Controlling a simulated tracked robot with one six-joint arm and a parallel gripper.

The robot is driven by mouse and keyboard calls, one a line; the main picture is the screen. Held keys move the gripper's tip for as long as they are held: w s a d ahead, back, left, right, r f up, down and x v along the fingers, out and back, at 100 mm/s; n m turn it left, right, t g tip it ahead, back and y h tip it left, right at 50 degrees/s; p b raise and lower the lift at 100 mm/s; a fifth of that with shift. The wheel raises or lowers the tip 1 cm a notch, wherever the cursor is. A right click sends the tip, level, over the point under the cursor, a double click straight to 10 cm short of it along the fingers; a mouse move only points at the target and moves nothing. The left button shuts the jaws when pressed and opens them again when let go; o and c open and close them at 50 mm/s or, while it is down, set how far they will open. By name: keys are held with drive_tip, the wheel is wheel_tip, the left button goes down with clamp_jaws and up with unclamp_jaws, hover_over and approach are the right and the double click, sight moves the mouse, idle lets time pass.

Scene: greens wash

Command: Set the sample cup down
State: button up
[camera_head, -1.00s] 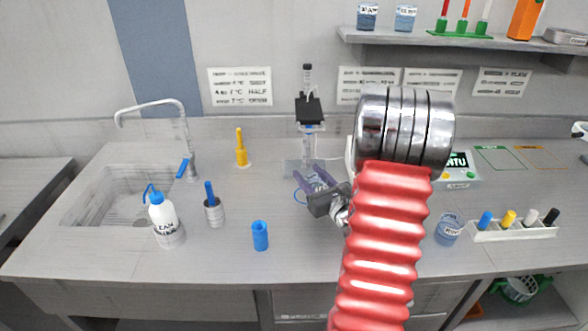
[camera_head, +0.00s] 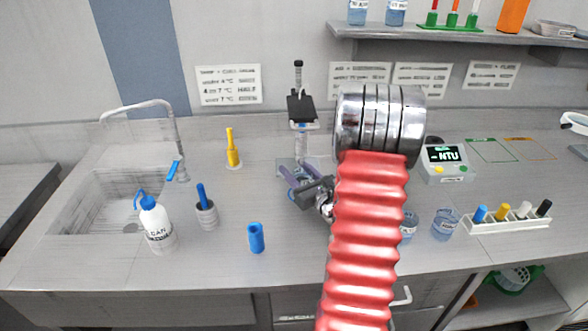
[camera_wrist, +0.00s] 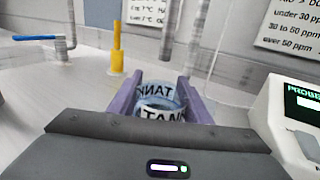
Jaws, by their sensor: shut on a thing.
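My gripper (camera_head: 294,178) is shut on a clear sample cup (camera_wrist: 160,96) with a band lettered "TANK". In the wrist view the cup sits upright between the two purple fingers, and its lower part is hidden by my gripper's dark body.
A labelled cup (camera_head: 446,225) stands right of my arm, with another (camera_head: 409,227) partly behind it. The NTU meter (camera_head: 446,164) is behind. Bench front centre is clear.

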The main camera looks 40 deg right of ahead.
sight(307, 182)
drive_tip(key=shift+w+a, duration=0.15)
drive_tip(key=o, duration=1.1)
drive_tip(key=shift+f, duration=0.15)
drive_tip(key=shift+o, duration=0.2)
drive_tip(key=v, duration=1.2)
